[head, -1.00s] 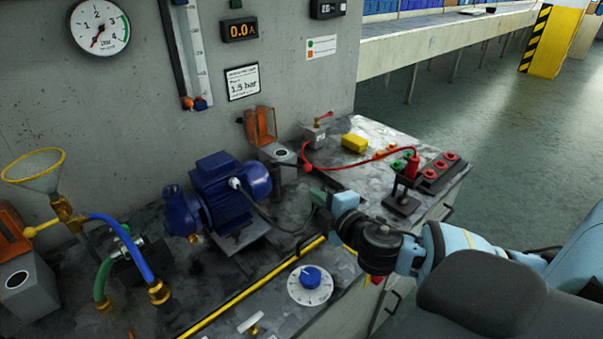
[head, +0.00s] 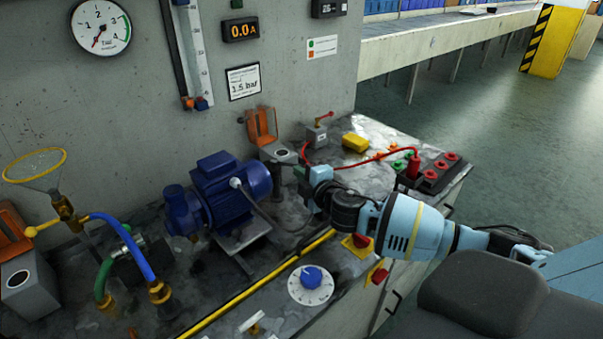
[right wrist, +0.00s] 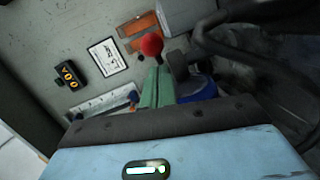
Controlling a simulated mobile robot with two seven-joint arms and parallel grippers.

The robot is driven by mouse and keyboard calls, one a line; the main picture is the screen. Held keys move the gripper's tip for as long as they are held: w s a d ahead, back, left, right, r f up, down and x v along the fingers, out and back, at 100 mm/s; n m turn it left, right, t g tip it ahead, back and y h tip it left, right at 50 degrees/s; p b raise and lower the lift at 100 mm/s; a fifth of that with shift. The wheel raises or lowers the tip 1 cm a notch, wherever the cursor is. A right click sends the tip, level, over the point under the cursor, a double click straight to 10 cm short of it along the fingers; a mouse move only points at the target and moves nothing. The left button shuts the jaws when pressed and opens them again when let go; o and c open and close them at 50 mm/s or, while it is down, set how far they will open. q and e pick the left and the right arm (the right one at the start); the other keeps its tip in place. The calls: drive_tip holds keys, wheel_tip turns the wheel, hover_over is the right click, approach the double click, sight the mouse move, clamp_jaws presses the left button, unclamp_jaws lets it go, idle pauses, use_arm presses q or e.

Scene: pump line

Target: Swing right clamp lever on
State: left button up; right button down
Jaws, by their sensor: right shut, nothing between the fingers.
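The right clamp, a grey block (head: 279,153) with an upright orange bracket (head: 262,124), stands against the wall behind the blue pump motor. My right gripper (head: 303,174) is just in front of it, with its fingers shut and empty. In the right wrist view, the shut green fingers (right wrist: 155,88) point at a red ball knob (right wrist: 152,44) on a short dark stem, which looks like the lever's end. Knob and fingertips look very close; I cannot tell whether they touch. Orange parts (right wrist: 138,25) show behind it. In the head view my gripper hides the lever. My left gripper is out of view.
The blue motor (head: 230,190) stands left of my right gripper. A red cable (head: 360,162) runs behind my arm to a black socket block (head: 432,178). A yellow box (head: 354,143) lies at the back. A yellow rail (head: 255,290) and blue dial (head: 312,277) line the front.

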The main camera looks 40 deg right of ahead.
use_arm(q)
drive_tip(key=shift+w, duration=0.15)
use_arm(e)
drive_tip(key=shift+w+d+f, duration=0.1)
drive_tip(key=shift+w+d, duration=0.1)
drive_tip(key=shift+d, duration=0.05)
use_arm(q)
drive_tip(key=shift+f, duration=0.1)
